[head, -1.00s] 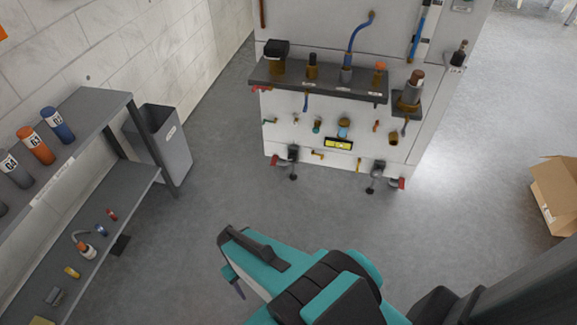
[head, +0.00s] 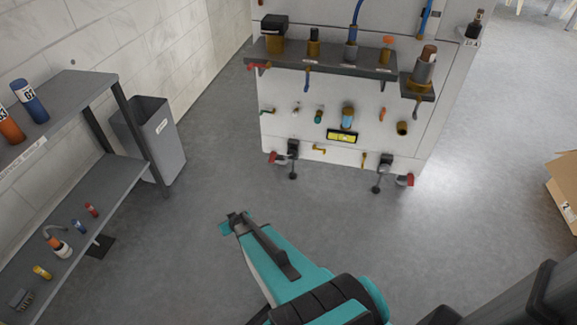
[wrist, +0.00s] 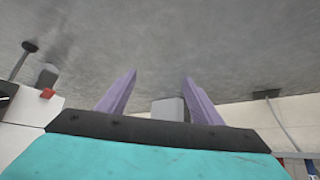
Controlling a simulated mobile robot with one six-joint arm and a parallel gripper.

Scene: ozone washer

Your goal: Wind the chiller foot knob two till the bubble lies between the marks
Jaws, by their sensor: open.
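The chiller is a white cabinet (head: 275,130) in the head view. Two dark feet stand at its base, a left foot (head: 293,160) and a right foot (head: 381,174). A red knob (head: 272,157) is beside the left foot and another red knob (head: 405,180) beside the right one. I cannot read which is number two. A yellow level (head: 342,136) is on the front; its bubble is too small to judge. My gripper (head: 236,222) is open and empty, in front of the cabinet and apart from it. Its purple fingers (wrist: 160,78) show in the wrist view, with a red part (wrist: 47,93) off to the left.
A dark ledge (head: 330,60) with several fittings juts from the cabinet above the level. A grey shelf (head: 85,185) with bottles and small parts stands left, a grey bin (head: 168,150) behind it. A cardboard box (head: 565,185) is at right. Floor before the cabinet is clear.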

